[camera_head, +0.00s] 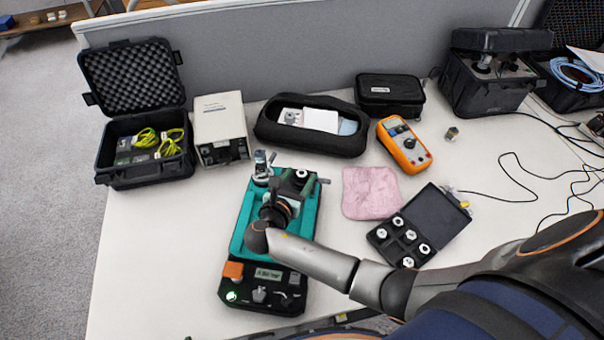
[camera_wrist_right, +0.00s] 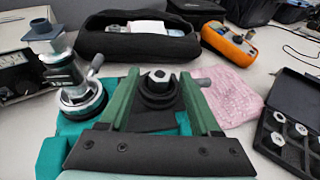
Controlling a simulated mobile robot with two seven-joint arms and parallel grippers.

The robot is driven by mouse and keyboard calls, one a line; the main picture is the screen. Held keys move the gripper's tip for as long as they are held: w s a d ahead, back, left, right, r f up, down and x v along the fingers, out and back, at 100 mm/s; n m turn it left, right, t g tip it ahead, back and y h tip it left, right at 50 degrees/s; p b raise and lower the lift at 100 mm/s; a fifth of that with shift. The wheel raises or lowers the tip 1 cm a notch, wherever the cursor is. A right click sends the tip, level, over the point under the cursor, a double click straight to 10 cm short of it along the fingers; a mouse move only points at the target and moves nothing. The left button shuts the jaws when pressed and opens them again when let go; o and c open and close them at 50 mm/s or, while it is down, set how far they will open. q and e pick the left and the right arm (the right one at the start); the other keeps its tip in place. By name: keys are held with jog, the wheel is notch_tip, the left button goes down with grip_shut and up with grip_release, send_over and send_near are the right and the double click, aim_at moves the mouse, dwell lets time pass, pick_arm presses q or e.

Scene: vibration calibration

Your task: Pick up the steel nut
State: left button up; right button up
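A small silvery hex nut (camera_head: 301,174) sits on a dark round mount at the back of the teal-topped calibrator (camera_head: 240,240). In the right wrist view the nut (camera_wrist_right: 160,76) shows beyond and between the two green fingers. My right gripper (camera_head: 292,186) is over the calibrator, fingers pointing to the back. Its fingers (camera_wrist_right: 157,88) are apart with nothing gripped between them. I cannot tell the exact gap between fingertips and nut. My left gripper is not in view.
An open black case (camera_head: 437,204) with several silvery nut-like pieces lies right of a pink cloth (camera_head: 370,193). A metal fitting (camera_head: 263,166) stands upright at the calibrator's back left. An orange multimeter (camera_head: 404,145) and a black pouch (camera_head: 268,131) lie behind.

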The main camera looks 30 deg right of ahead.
grip_shut()
jog(key=shift+w+d+r, duration=0.1)
jog(key=shift+r, duration=0.05)
dwell(0.6)
